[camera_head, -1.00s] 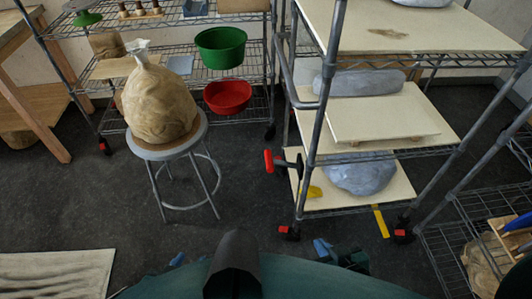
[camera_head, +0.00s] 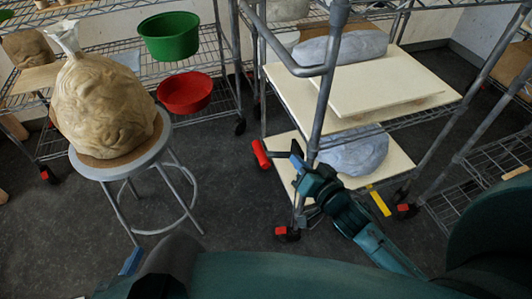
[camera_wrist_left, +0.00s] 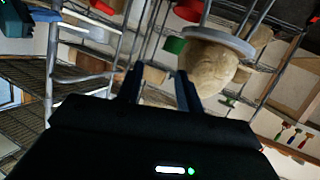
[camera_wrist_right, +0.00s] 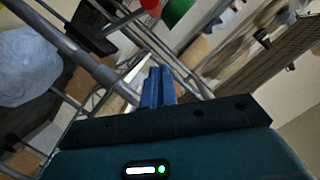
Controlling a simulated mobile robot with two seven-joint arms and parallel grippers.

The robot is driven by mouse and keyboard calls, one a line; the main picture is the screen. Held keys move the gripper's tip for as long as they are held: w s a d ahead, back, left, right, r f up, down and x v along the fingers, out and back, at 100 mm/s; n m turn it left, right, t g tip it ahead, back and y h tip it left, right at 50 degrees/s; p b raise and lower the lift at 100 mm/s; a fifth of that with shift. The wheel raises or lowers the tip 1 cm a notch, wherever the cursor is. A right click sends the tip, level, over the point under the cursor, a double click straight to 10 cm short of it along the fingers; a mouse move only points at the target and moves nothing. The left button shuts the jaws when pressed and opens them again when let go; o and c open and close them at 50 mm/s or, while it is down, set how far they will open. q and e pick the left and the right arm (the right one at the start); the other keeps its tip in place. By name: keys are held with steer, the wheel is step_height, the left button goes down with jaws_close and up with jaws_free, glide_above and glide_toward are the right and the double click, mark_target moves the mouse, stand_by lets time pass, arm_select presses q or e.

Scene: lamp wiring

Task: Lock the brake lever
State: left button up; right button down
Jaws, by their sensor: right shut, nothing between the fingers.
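The brake lever appears to be the red-ended handle (camera_head: 261,153) with a dark arm, at the near left post of the shelf cart. My right gripper (camera_head: 297,154) is shut and empty, with its blue fingertips close to the lever's dark arm, just right of the red end. I cannot tell whether they touch. In the right wrist view the shut fingers (camera_wrist_right: 158,86) are beside a grey post, and a red end (camera_wrist_right: 151,7) shows at the top. My left gripper (camera_wrist_left: 158,88) is open and empty in its wrist view. Its blue tip (camera_head: 132,261) shows low in the head view.
The shelf cart (camera_head: 355,93) holds grey wrapped lumps and has red-tabbed casters. A yellow strip (camera_head: 380,203) hangs at its lower shelf. A stool (camera_head: 128,172) with a bagged lump (camera_head: 105,110) stands left. Dark floor between stool and cart is free.

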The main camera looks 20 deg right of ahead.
steer(key=shift+s, duration=0.1)
steer(key=b, duration=0.2)
glide_above(271, 153)
steer(key=s+d, duration=0.2)
steer(key=s, duration=0.1)
steer(key=f, duration=0.2)
steer(key=a+f+b, duration=0.1)
steer(key=a+f, duration=0.2)
steer(key=shift+w+f, duration=0.1)
arm_select(q)
steer(key=shift+s+a+t, duration=0.3)
steer(key=shift+s, duration=0.05)
steer(key=shift+w, duration=0.2)
